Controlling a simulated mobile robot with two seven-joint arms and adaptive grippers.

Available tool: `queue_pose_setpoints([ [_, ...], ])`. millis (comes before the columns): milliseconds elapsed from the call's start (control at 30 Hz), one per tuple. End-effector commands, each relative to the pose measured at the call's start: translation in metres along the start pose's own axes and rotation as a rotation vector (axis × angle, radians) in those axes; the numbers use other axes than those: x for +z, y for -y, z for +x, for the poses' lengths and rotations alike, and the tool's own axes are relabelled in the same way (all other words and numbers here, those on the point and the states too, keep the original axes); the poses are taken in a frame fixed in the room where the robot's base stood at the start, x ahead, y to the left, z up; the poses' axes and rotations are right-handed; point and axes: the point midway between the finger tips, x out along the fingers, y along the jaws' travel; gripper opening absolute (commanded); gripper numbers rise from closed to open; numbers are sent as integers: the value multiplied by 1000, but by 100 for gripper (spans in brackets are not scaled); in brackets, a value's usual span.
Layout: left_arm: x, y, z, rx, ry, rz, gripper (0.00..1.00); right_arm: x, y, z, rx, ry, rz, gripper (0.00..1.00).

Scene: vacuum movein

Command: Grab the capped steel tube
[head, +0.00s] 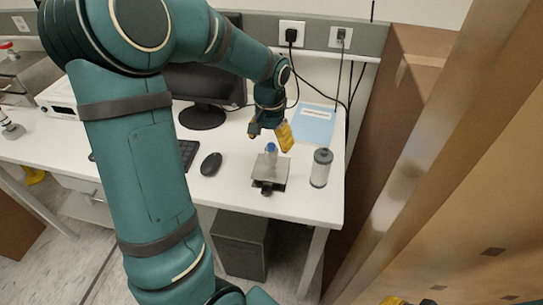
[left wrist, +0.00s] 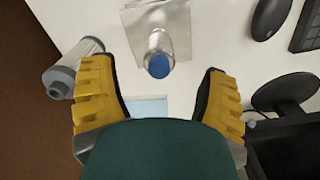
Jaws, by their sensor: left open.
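The steel tube with a blue cap (head: 270,150) stands on a small metal platform (head: 272,178) on the white desk. In the left wrist view the blue cap (left wrist: 159,66) faces the camera, with the tube's silver body beyond it. My left gripper (head: 270,136) is open and empty above the tube. In the left wrist view its yellow fingers (left wrist: 157,68) lie to either side of the cap, apart from it. Yellow and dark tips of what looks like my right gripper (head: 409,301) show at the bottom edge of the head view; most of it is cut off.
A blue folder (head: 314,124) lies behind. A mouse (head: 211,164), keyboard and monitor are to the left. A brown box and a post stand right of the desk.

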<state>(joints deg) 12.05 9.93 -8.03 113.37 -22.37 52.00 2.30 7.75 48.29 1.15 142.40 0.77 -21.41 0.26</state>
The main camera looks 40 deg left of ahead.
Motion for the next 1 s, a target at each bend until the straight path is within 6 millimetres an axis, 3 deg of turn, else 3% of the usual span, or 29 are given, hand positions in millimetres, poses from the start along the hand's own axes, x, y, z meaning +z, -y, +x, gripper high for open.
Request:
queue_pose_setpoints([
  [267,-1,0,21,0,2,0,75,0,-1,2,1,-1,0,47],
  [600,-4,0,64,0,0,1,75,1,-2,7,1,0,0,47],
  [867,-4,0,66,0,-1,1,75,1,-2,7,2,0,0,47],
  [900,-4,0,66,0,-1,1,72,1,-2,7,1,0,0,47],
  [1000,-4,0,66,0,-1,1,37,1,-2,7,1,0,0,47],
])
